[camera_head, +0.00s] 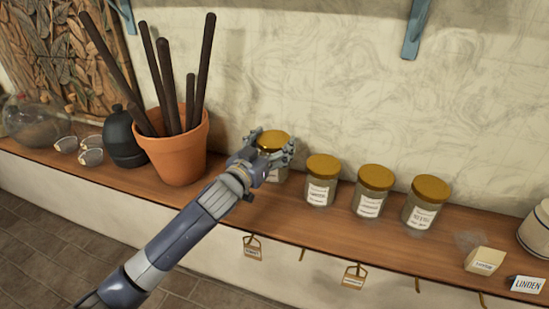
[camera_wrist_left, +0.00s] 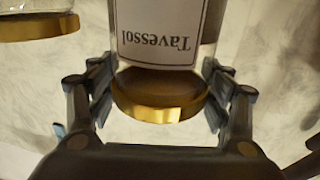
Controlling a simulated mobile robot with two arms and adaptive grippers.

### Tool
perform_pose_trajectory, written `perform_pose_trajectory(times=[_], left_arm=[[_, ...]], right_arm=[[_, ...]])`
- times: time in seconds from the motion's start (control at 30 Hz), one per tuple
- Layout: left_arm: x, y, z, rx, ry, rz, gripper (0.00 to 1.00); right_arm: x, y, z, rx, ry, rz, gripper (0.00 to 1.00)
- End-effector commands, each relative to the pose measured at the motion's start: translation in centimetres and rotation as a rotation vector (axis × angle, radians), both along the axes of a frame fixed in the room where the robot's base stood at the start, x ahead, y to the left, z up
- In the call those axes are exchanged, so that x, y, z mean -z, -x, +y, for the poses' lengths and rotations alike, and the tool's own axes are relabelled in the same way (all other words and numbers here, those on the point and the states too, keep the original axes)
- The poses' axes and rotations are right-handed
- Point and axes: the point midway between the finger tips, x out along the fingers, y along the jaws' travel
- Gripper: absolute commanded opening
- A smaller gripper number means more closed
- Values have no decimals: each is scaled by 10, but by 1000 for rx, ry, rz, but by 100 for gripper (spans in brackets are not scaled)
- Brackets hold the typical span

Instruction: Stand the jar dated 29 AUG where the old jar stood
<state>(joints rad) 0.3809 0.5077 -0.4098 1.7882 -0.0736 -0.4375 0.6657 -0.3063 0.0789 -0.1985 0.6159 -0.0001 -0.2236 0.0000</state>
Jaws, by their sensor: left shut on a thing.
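A glass jar with a gold lid (camera_head: 273,141) stands at the left end of the jar row, partly hidden behind my left gripper (camera_head: 270,146). The left gripper is shut on this jar near its lid. In the left wrist view the held jar (camera_wrist_left: 160,75) shows upside down, with a white label reading "Tavessol" between the fingers. Three more gold-lidded jars stand to its right: one (camera_head: 322,180), a second (camera_head: 373,190) and a third (camera_head: 425,202). Their label writing is too small to read. No 29 AUG date is legible. My right gripper is out of view.
A terracotta pot (camera_head: 181,152) with dark rods stands left of my gripper, near a dark bottle (camera_head: 124,137). A small box (camera_head: 485,261), a "LINDEN" card (camera_head: 527,284) and a pale crock (camera_head: 537,230) are at the right. Tags hang along the wooden shelf's (camera_head: 310,226) front edge.

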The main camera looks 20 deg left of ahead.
Motion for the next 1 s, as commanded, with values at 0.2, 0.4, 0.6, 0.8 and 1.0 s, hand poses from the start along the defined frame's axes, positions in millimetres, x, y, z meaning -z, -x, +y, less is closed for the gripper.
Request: perform_pose_trajectory(times=[0.2, 0.4, 0.6, 0.8, 1.0], left_arm=[[24, 0, -1, 0, 1, 0, 14], [42, 0, 0, 1, 1, -5, 14], [42, 0, 0, 1, 0, -6, 14], [47, 0, 0, 0, -1, -2, 81], [47, 0, 0, 0, -1, -1, 92]], right_arm=[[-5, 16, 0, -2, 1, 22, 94], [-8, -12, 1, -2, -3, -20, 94], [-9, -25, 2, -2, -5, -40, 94], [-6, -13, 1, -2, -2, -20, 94], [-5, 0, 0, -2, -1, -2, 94]])
